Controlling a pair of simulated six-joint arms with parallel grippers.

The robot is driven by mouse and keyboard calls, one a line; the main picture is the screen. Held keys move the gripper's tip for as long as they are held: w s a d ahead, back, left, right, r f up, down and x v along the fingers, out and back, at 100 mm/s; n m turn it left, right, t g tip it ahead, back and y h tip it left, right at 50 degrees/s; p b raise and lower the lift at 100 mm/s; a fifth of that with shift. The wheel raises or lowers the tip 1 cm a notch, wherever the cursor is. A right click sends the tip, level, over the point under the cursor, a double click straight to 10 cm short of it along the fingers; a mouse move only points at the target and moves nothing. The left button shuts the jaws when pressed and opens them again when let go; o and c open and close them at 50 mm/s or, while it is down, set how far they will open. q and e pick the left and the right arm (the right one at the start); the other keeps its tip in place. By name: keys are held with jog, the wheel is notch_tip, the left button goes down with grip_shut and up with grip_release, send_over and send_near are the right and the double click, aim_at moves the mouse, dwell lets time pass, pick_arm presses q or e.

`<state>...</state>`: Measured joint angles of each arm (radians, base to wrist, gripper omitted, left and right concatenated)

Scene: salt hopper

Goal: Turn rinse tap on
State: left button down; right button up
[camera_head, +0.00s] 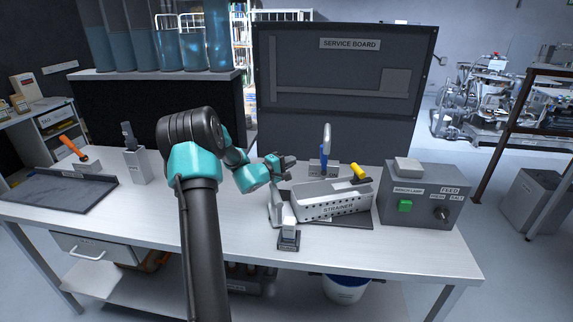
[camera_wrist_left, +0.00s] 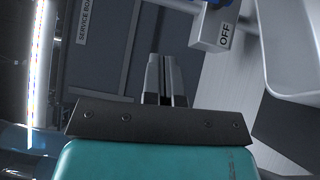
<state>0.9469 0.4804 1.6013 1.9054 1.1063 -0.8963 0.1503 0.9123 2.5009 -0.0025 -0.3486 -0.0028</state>
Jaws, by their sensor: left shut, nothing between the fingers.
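The rinse tap (camera_head: 326,137) stands behind the strainer, with a curved pale spout and a blue part (camera_head: 323,160) low on its front. My right gripper is not in view.
A small stand (camera_head: 289,238) sits near the front edge. The service board (camera_head: 345,100) rises behind.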

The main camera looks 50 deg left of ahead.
aim_at(324, 160)
pick_arm(q)
jog(key=w+d, duration=0.3)
jog(key=w, duration=0.5)
jog(key=shift+w+r, duration=0.3)
jog(key=shift+w, duration=0.1)
